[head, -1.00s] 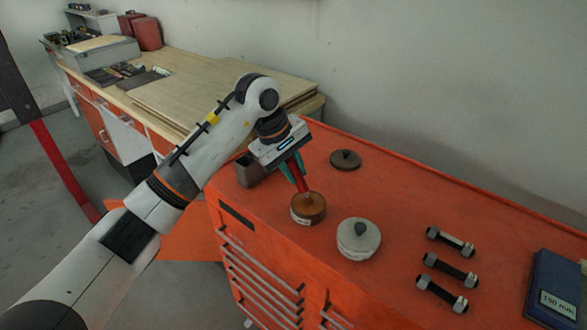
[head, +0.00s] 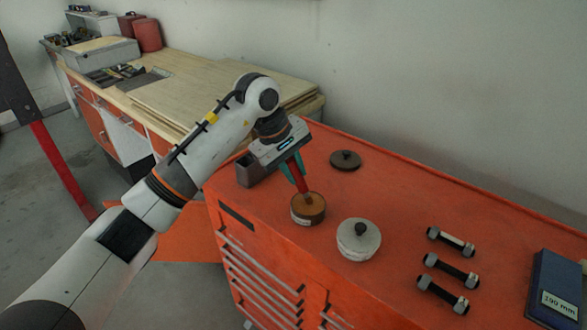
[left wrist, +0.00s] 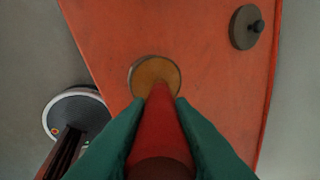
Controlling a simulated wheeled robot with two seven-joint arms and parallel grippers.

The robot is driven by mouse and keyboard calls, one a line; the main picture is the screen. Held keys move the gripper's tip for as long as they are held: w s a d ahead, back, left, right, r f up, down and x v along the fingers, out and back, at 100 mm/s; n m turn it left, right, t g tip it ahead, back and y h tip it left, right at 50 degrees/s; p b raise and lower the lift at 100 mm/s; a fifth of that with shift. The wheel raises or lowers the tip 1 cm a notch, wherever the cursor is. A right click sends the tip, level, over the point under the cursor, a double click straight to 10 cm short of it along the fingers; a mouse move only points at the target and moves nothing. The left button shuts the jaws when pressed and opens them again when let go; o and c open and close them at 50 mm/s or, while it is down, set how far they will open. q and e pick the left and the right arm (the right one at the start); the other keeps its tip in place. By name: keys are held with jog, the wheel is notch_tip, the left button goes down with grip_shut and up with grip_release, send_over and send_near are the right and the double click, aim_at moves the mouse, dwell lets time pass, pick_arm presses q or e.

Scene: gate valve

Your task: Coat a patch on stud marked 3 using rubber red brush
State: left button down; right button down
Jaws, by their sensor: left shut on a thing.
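My left gripper (head: 293,172) is shut on the red brush (head: 299,175), whose red handle also shows between the teal fingers in the left wrist view (left wrist: 160,130). The brush points down into an open round tin (head: 308,212) with brown-orange contents, also seen in the left wrist view (left wrist: 140,82). Its tip is hidden in the tin. Three studs with nuts at their ends lie at the right: a far one (head: 451,242), a middle one (head: 451,270) and a near one (head: 442,296). I cannot read any numbers on them. My right gripper is not in view.
A closed pale tin (head: 358,242) stands between the open tin and the studs. A dark round lid (head: 345,160) lies behind. A grey holder (head: 249,172) is beside the gripper. A blue box labelled 190 mm (head: 556,290) lies at the right of the orange cabinet top (head: 400,205).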

pick_arm(q)
jog(key=shift+f, duration=0.15)
jog(key=shift+w+r+p, duration=0.1)
jog(key=shift+r+p, duration=0.35)
jog(key=shift+r, duration=0.5)
jog(key=shift+r+p, duration=1.15)
jog(key=shift+r, duration=1.5)
jog(key=s+a+f+m, duration=0.2)
jog(key=s+a+f, duration=0.3)
jog(key=s, duration=0.2)
jog(key=s+a+f+m+g+b, duration=0.1)
jog(key=s+a+f+m, duration=0.2)
jog(key=s, duration=0.5)
jog(key=s+a+f+m+g, duration=0.1)
jog(key=s+a+f+m, duration=0.1)
jog(key=s+a+f, duration=0.4)
jog(key=shift+s+a+f, duration=0.35)
jog(key=shift+s+a, duration=0.45)
jog(key=shift+a, duration=0.05)
